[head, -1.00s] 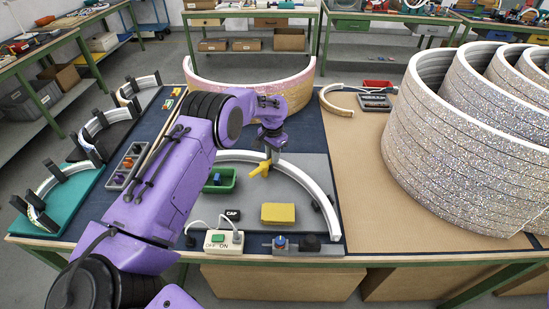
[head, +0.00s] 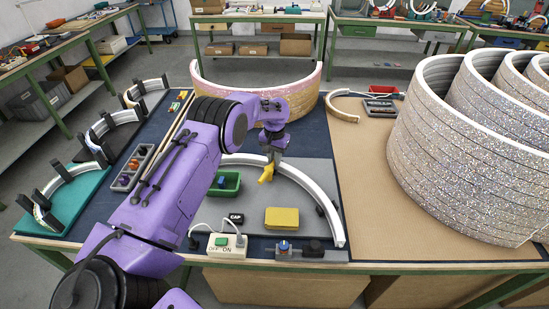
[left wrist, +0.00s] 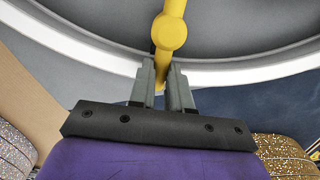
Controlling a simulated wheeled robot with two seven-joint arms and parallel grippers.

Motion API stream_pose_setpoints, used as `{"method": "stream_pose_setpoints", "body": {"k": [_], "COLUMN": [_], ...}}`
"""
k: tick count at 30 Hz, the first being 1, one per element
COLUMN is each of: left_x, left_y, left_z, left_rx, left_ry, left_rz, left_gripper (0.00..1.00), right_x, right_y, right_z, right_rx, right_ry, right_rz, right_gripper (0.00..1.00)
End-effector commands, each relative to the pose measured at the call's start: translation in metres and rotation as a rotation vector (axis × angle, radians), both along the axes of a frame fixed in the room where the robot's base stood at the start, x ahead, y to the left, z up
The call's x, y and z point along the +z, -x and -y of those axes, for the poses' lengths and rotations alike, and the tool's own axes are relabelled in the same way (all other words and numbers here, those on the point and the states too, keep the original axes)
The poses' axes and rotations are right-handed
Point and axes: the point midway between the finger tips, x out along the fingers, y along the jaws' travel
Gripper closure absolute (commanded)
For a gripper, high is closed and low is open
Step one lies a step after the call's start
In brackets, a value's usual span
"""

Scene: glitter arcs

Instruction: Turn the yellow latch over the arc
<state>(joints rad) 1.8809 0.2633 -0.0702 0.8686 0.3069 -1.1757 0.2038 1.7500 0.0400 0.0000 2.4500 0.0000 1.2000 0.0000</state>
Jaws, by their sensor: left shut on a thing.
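The yellow latch (head: 266,175) is on the grey board, at the inner side of the white arc (head: 318,196). My left gripper (head: 272,157) reaches down at the latch from the far side. In the left wrist view the yellow latch (left wrist: 170,34) has a round hub, and its narrow end runs between the two grey fingers of my left gripper (left wrist: 162,74). The fingers are shut on that end. They hide the middle of the white arc (left wrist: 90,62), and the latch end appears to lie across its band. My right gripper is not in view.
On the board are a yellow block (head: 282,218), a black CAP piece (head: 236,218) and a green tray (head: 226,184). A switch box (head: 227,245) sits at the front edge. Large glittery arcs (head: 455,150) stand at right. Bare brown tabletop (head: 365,215) lies between.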

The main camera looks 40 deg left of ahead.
Motion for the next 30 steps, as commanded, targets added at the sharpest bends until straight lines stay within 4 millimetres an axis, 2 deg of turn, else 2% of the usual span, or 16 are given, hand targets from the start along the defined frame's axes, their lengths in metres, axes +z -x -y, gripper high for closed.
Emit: {"method": "stream_pose_setpoints", "body": {"k": [4,5,6,7,17,20,27,30], "left_x": [0.001,0.001,0.001,0.001,0.006,0.022,0.078,0.095], "left_y": [-0.001,-0.001,-0.001,-0.001,-0.001,-0.002,-0.001,-0.001], "left_z": [-0.001,-0.001,-0.001,-0.001,0.0,0.0,-0.001,-0.001], "left_rx": [0.004,0.004,0.003,0.003,0.0,0.0,0.001,0.002], "left_ry": [0.0,0.0,0.0,0.0,-0.001,0.0,-0.001,-0.001], "left_rz": [0.003,0.003,0.003,0.003,0.004,0.006,0.006,0.004], "left_gripper": [1.0,0.72,0.59,0.57,0.57,0.57,0.57,0.57], "right_x": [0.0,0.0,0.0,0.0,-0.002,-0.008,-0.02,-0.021], "right_y": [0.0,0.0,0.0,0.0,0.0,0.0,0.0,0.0], "right_z": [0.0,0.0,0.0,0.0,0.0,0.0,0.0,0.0], "right_rx": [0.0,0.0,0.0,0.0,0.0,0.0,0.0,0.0], "right_ry": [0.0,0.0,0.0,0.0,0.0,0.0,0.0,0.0], "right_rz": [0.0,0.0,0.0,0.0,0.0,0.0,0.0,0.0], "right_gripper": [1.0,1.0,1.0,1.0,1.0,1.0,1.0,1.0]}}
